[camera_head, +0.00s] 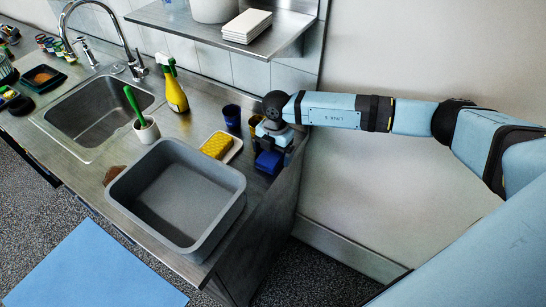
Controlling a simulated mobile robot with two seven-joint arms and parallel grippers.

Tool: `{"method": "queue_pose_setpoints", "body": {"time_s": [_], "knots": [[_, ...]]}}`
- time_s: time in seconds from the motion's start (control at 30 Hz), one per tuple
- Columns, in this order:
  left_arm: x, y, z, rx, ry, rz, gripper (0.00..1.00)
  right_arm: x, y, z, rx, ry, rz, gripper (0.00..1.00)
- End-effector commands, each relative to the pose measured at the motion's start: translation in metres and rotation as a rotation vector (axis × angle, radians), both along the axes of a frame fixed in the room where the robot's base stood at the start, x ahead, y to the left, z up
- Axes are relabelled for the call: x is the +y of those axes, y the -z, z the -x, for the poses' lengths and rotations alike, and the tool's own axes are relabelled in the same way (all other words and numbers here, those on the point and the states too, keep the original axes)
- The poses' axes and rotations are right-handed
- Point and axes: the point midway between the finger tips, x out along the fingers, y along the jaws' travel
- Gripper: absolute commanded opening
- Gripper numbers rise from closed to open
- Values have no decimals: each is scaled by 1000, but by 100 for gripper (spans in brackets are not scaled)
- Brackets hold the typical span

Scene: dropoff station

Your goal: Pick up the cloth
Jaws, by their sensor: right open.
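A small blue folded piece that looks like the cloth (268,163) lies at the right end of the metal counter, beside the yellow sponge's tray. My right gripper (269,148) reaches in from the right and points down just over the blue piece. Its fingers are open and small in the picture. I cannot tell whether they touch the cloth or stand around it. The gripper hides part of the cloth's back side. My left gripper is not in view.
A grey tub (178,196) stands at the counter's front. A yellow sponge (216,145) lies on a white tray left of the cloth. The shelf (195,28) overhangs the back.

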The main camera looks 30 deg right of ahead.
Motion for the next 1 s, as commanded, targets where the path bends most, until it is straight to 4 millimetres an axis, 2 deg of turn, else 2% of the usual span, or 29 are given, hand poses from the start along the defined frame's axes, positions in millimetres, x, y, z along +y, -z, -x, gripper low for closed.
{"method": "queue_pose_setpoints", "body": {"time_s": [0.03, 0.27, 0.67, 0.97, 1.0], "knots": [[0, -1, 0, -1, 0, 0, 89, 0, -1, 0, 0, 0, 0, 96], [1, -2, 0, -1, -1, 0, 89, 0, -1, 0, 0, 0, 0, 43], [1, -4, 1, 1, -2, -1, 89, 0, -6, 0, 1, 0, 1, 42], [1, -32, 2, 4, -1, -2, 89, -1, -43, 0, 0, 1, 0, 42], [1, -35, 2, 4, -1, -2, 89, -5, -40, 7, 4, 1, 3, 42]]}}
